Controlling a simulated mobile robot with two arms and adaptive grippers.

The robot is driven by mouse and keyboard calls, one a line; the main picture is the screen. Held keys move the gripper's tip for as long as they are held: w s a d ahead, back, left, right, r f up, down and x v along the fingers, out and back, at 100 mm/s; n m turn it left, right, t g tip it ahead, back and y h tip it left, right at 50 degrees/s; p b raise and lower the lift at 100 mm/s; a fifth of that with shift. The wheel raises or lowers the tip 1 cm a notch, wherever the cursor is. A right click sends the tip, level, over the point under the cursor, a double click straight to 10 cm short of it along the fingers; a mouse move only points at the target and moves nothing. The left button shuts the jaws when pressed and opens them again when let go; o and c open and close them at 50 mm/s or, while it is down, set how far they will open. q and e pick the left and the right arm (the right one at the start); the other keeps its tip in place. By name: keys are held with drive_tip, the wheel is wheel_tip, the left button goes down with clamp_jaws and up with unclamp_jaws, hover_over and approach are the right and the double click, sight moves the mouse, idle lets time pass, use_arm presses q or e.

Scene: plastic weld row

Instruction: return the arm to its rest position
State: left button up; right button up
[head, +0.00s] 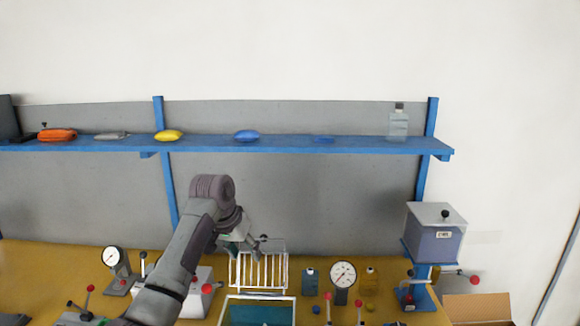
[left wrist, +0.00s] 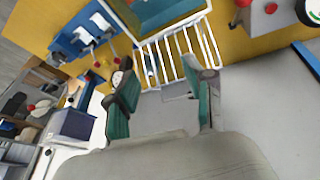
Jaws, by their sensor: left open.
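My left arm comes in from the lower left in the head view and reaches over the yellow bench. My left gripper (head: 256,243) is just above and behind the left part of the white wire rack (head: 262,270). In the left wrist view the gripper (left wrist: 165,85) is open, with its two green-padded fingers apart and nothing between them. The wire rack (left wrist: 180,55) lies beyond the fingertips in that view. My right gripper does not show in either view.
A blue shelf (head: 290,145) with several small items runs behind the bench. Dial gauges (head: 343,275) and red-knobbed levers stand on the bench, with a lidded box (head: 435,235) at the right. A white-rimmed tray (head: 258,298) is in front of the rack. The wall above the shelf is clear.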

use_arm(q)
drive_tip(key=s+a+f, duration=0.2)
drive_tip(key=s+f, duration=0.7)
drive_tip(key=f, duration=0.2)
drive_tip(key=s+a+f, duration=0.2)
drive_tip(key=s+f, duration=0.6)
drive_tip(key=f, duration=0.3)
drive_tip(key=s+a+n+y, duration=0.1)
drive_tip(key=s+a, duration=0.2)
drive_tip(key=s, duration=1.1)
drive_tip(key=s+a+y, duration=0.1)
drive_tip(key=s+a, duration=0.2)
drive_tip(key=s, duration=1.1)
wheel_tip(320, 180, down, 26)
drive_tip(key=g+b, duration=0.1)
drive_tip(key=b, duration=0.1)
drive_tip(key=s+a+f+g+b, duration=0.1)
drive_tip(key=s+a+f, duration=0.1)
drive_tip(key=s+f, duration=1.5)
wheel_tip(320, 180, down, 3)
drive_tip(key=shift+s+a+f+g, duration=0.1)
drive_tip(key=shift+s+a+g, duration=0.1)
drive_tip(key=shift+g, duration=0.1)
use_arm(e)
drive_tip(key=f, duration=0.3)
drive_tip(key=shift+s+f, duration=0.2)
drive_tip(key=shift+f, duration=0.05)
